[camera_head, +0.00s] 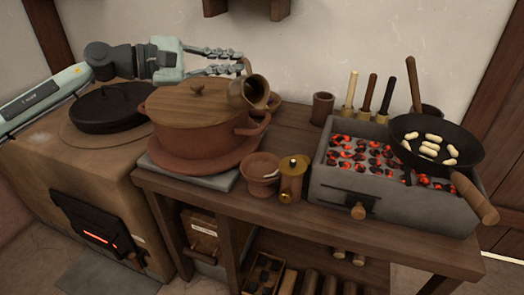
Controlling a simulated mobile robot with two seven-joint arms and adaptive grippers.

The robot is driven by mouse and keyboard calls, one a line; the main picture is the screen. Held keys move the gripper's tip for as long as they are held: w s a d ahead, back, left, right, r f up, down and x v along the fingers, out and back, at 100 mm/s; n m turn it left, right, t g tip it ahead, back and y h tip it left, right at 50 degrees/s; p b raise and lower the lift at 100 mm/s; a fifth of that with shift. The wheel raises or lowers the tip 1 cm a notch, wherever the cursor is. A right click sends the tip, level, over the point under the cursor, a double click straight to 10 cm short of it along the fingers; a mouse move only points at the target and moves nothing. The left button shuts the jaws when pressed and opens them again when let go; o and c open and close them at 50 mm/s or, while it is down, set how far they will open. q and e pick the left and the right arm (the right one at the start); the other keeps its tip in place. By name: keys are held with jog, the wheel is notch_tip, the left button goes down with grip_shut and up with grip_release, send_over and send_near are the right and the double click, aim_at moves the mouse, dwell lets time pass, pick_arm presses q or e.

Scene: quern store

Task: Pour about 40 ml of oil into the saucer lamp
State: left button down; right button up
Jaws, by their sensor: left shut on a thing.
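My left gripper (238,62) reaches in from the left and is shut on a brown metal-looking jug (244,92), apparently by its handle. The jug is tilted, with its dark round mouth facing right and towards the camera. It is held above the right rim of the big clay pot. No stream of oil can be made out. A small clay dish (257,164) with a pale wick-like piece at its right side, seemingly the saucer lamp, stands on the table below the jug. The oil level in it cannot be told. My right gripper is out of view.
A brass canister (293,181) stands right beside the dish. The lidded clay pot (199,122) is close behind left. A brazier (385,185) with glowing coals and a frying pan (437,138) fills the table's right. A clay cup (322,107) stands behind.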

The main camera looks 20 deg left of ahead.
pick_arm(q)
jog(key=shift+r, duration=0.25)
jog(key=shift+s+d+f, duration=0.1)
jog(key=shift+s+d+m+p, duration=0.2)
jog(key=shift+m+p, duration=0.1)
jog(key=shift+m, duration=0.2)
jog(key=shift+f, duration=0.1)
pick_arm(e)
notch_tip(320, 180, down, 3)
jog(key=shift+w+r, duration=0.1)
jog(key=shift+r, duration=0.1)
pick_arm(q)
jog(key=shift+s+d+m, duration=0.15)
jog(key=shift+m, duration=0.15)
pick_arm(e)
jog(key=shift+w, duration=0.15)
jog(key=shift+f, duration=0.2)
